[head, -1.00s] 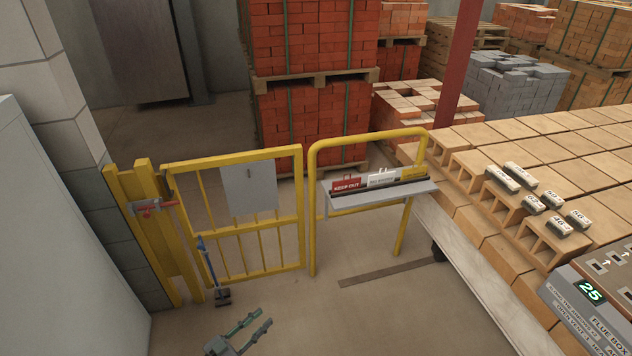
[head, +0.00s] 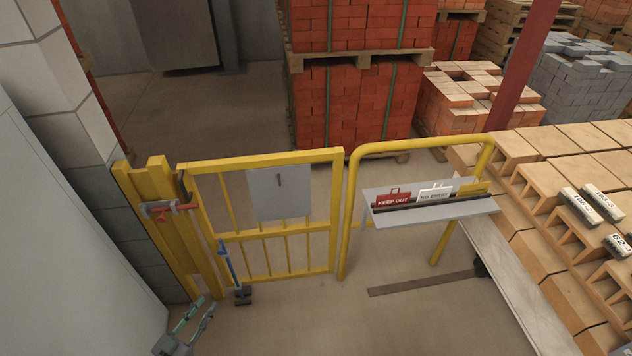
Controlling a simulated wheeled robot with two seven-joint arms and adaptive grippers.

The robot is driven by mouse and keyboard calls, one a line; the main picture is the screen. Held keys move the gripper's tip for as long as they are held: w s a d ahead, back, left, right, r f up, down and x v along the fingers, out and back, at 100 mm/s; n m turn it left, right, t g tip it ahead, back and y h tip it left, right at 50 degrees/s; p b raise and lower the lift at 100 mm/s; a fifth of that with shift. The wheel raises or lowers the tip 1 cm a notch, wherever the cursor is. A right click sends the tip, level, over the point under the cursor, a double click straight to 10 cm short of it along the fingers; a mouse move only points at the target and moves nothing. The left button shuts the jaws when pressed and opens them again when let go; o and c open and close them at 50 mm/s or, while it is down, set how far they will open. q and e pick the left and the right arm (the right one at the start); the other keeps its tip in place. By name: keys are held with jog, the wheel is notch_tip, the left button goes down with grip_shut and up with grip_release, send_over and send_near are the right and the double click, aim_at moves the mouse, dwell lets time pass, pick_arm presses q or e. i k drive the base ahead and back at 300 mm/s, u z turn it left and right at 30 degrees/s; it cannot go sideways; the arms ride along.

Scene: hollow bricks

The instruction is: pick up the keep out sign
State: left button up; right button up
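The red keep out sign (head: 393,200) stands in a slotted rack on a grey shelf (head: 440,211) fixed to the yellow rail. A white sign (head: 434,194) and a yellow sign (head: 472,188) stand to its right in the same rack. My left gripper (head: 197,312) is at the bottom left, in front of the gate, well below and left of the sign. Its two fingers are apart with nothing between them. My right gripper is out of the picture.
A yellow gate (head: 262,222) with a grey plate (head: 279,193) stands left of the shelf. A red-handled latch (head: 170,209) is on its post. Hollow bricks (head: 575,215) fill the right side.

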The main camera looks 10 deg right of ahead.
aim_at(402, 198)
jog(key=z, duration=0.2)
jog(key=i, duration=0.7)
jog(key=z, duration=1.05)
jog(key=i, duration=0.6)
jog(key=z, duration=0.65)
